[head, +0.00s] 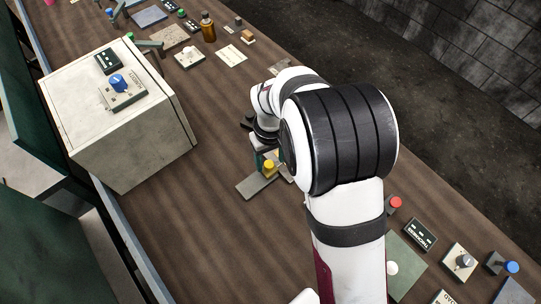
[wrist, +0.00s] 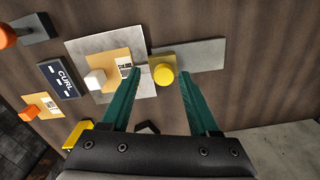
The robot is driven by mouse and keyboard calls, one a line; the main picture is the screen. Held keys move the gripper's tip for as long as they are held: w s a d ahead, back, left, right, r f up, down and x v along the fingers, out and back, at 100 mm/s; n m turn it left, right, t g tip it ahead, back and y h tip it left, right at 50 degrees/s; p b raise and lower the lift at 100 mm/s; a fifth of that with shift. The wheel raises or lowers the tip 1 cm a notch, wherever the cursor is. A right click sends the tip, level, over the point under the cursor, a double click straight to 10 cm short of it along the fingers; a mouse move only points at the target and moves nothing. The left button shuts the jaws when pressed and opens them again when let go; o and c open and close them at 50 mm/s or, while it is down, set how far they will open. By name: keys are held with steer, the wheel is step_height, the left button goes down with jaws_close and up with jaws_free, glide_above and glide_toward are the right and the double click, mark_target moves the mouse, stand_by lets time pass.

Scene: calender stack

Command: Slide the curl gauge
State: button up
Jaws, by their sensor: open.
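A yellow knob (wrist: 163,73) stands on a block at the left end of a long grey plate (wrist: 203,54). In the head view the yellow knob (head: 268,165) and grey plate (head: 252,188) show below my wrist. My gripper (wrist: 160,72) is open, its green fingers on either side of the yellow knob in the wrist view. I cannot tell how far down they reach. A black CURL label (wrist: 62,79) lies to the left, beside a pale square plate (wrist: 88,47) with a tan card and a white knob (wrist: 95,79). Which piece the label names is unclear.
A white cabinet (head: 130,125) with a blue knob (head: 119,82) stands left of my arm. A brown bottle (head: 208,27) stands farther back. Bare wood lies in front of the plate.

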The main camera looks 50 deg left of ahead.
mark_target(271, 163)
step_height(271, 163, up, 16)
steer(key=shift+f, duration=0.1)
stand_by(0.4)
steer(key=w+d+r+m, duration=0.2)
steer(key=d+m, duration=0.3)
steer(key=d, duration=0.6)
steer(key=w+d+r+m, duration=0.25)
steer(key=d+m, duration=0.25)
steer(key=d, duration=0.6)
steer(key=s+d+f+m+y, duration=0.1)
steer(key=s+d+f+m, duration=0.2)
steer(key=s+d+m, duration=0.7)
steer(key=s+d, duration=0.1)
steer(key=d, duration=0.1)
steer(key=shift+d+m+y, duration=0.3)
steer(key=shift+y, duration=0.1)
